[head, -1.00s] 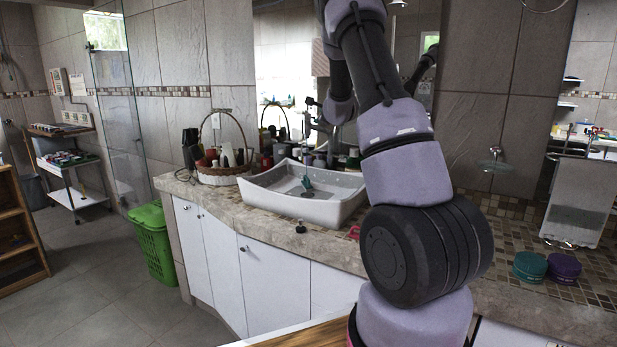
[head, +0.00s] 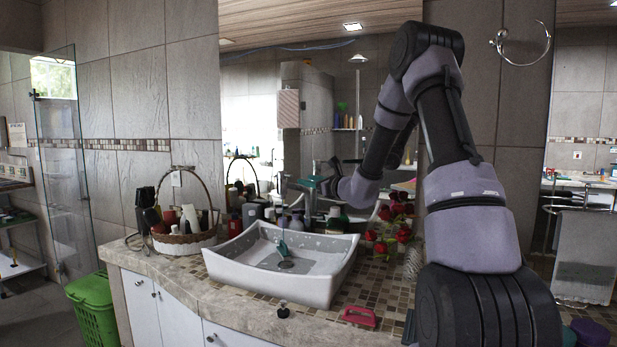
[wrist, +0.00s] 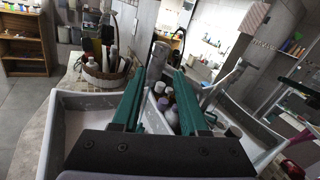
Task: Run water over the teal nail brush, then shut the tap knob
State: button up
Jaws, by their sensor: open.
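The white basin (head: 330,285) sits on the counter. A small teal item (head: 283,248), which looks like the nail brush, is inside it, with a thin slanted line above it; I cannot tell whether this is a handle or water. My gripper (head: 308,184) is above the back of the basin, near the mirror. In the wrist view its teal fingers (wrist: 158,76) are apart and empty. The knob is not clear, and the brush is not visible in the wrist view.
A wicker basket (head: 185,240) with bottles stands left of the basin. Several bottles crowd behind the basin. A pink-red item (head: 359,316) lies on the tiled counter at front right, and red flowers (head: 385,247) stand at the right. A green bin (head: 93,305) is on the floor.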

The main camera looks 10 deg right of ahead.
aim_at(291, 176)
jog(key=x, duration=1)
jog(key=shift+w, duration=0.25)
grip_shut()
